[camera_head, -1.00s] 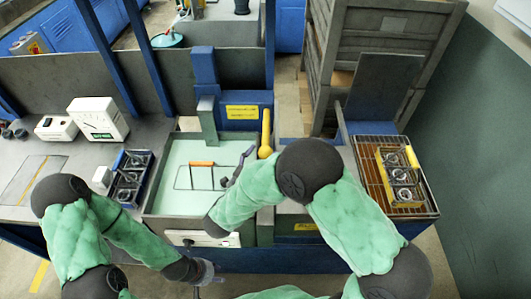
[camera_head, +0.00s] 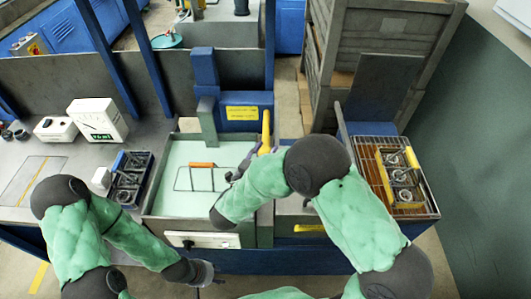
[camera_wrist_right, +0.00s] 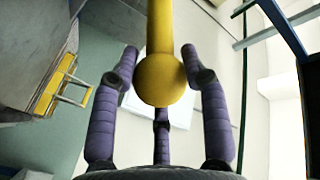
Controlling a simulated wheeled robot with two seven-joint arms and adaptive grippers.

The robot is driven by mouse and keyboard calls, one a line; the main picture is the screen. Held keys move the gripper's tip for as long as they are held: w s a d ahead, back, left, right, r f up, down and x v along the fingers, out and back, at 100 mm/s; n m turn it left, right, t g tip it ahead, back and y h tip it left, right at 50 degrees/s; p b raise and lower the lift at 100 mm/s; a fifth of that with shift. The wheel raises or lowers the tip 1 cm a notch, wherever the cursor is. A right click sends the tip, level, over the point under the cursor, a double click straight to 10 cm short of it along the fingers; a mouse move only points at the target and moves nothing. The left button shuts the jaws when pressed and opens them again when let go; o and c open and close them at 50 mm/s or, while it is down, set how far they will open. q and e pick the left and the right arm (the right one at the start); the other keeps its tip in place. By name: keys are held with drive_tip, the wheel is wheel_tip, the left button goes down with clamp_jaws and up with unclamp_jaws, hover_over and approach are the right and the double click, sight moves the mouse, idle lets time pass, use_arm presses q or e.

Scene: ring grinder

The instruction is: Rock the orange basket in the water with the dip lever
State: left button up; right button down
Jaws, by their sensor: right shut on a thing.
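The water tank (camera_head: 155,203) holds pale green water. The orange basket's orange handle bar (camera_head: 202,165) and thin wire frame show above the water; the rest of the basket is not clear. The yellow dip lever (camera_head: 266,125) stands at the tank's right side. My right gripper (camera_head: 257,153) is at the lever's lower end. In the right wrist view, the lever's round knob (camera_wrist_right: 160,80) sits between my purple fingers, which are shut on it. My left gripper (camera_head: 208,273) hangs in front of the bench, away from the tank; its fingers are too small to read.
A blue rack with burner-like rings (camera_head: 127,180) stands left of the tank. A grill tray (camera_head: 365,165) with a yellow-handled ring holder lies at the right. A white meter box (camera_head: 97,119) stands at the back left. Wooden crates (camera_head: 385,50) rise behind.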

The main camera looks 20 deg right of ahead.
drive_tip(key=w+d+r+g+y+p, duration=0.1)
drive_tip(key=w+r+p, duration=0.1)
drive_tip(key=r+p, duration=0.3)
drive_tip(key=w+r+n+g+y+p, duration=0.1)
drive_tip(key=w+r+g+p, duration=0.1)
drive_tip(key=r+p, duration=0.4)
drive_tip(key=w+p, duration=0.1)
drive_tip(key=p, duration=0.3)
drive_tip(key=shift+w+d+r+n, duration=0.2)
drive_tip(key=shift+w+d+n, duration=0.1)
drive_tip(key=shift+w+d, duration=0.05)
drive_tip(key=shift+r, duration=0.1)
drive_tip(key=c, duration=0.7)
unclamp_jaws()
drive_tip(key=shift+o, duration=0.3)
drive_tip(key=shift+w+d, duration=0.1)
drive_tip(key=shift+f, duration=0.2)
drive_tip(key=shift+s+f, duration=0.1)
drive_tip(key=shift+s, duration=0.1)
